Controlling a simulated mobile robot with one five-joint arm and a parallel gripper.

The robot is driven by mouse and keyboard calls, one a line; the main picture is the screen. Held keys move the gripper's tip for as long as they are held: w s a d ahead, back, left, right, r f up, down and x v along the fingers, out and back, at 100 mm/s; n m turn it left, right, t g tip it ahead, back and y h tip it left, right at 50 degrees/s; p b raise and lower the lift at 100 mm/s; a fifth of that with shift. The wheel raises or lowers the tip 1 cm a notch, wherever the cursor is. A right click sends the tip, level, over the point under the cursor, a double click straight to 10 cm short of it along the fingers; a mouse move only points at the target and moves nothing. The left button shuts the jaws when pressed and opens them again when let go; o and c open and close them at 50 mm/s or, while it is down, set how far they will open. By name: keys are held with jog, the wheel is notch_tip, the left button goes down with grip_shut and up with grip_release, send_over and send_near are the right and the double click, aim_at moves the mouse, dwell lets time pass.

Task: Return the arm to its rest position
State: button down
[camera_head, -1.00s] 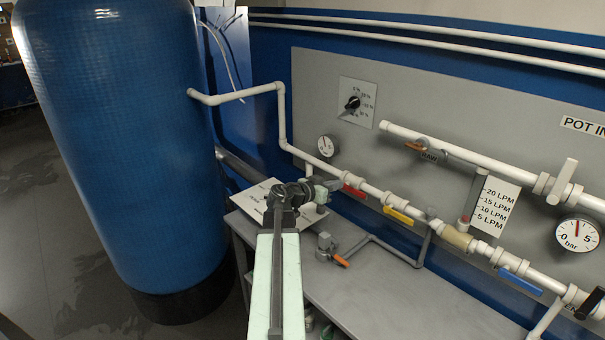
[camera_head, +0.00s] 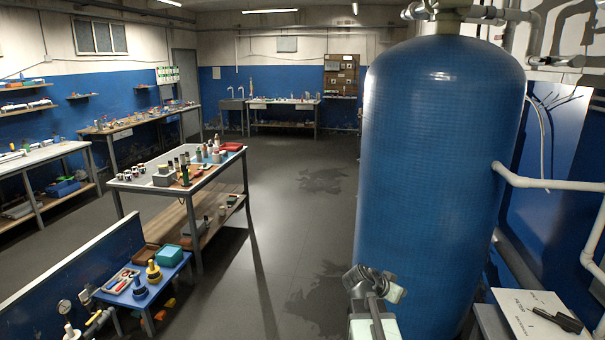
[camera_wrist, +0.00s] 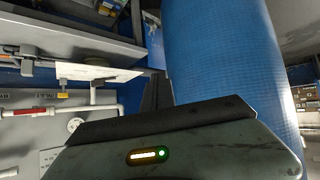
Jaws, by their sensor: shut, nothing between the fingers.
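My gripper (camera_head: 374,284) shows low in the head view, right of the middle, at the top of my pale arm. It stands in front of the blue tank's lower left side in the picture and holds nothing. The jaws are shut, though the fingertips are small and hard to make out. In the wrist view my own dark green housing fills the bottom, with a lit indicator on it.
The large blue tank (camera_head: 440,180) also fills the upper right of the wrist view (camera_wrist: 225,60). A white sheet (camera_head: 520,312) with a dark object lies at lower right. A work table (camera_head: 135,178) and small blue table (camera_head: 178,272) stand left. Open floor lies between.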

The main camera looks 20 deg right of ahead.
jog(key=w+a+f+n+y, duration=0.2)
jog(key=a+f+n+y, duration=0.15)
jog(key=a, duration=1.25)
jog(key=s+a+f+n+g+y, duration=0.1)
jog(key=s+a+f+n+y, duration=0.1)
jog(key=a, duration=0.4)
jog(key=s+a+f+n+g+y, duration=0.1)
jog(key=s+a+f+n+y, duration=0.1)
jog(key=a, duration=0.5)
jog(key=s+a+f+n+g+y, duration=0.1)
jog(key=s+a+f+n+y, duration=0.1)
jog(key=s+a+n, duration=0.2)
jog(key=shift+a+n, duration=0.95)
jog(key=shift+a, duration=0.3)
jog(key=shift+d+y, duration=0.15)
jog(key=shift+y, duration=0.1)
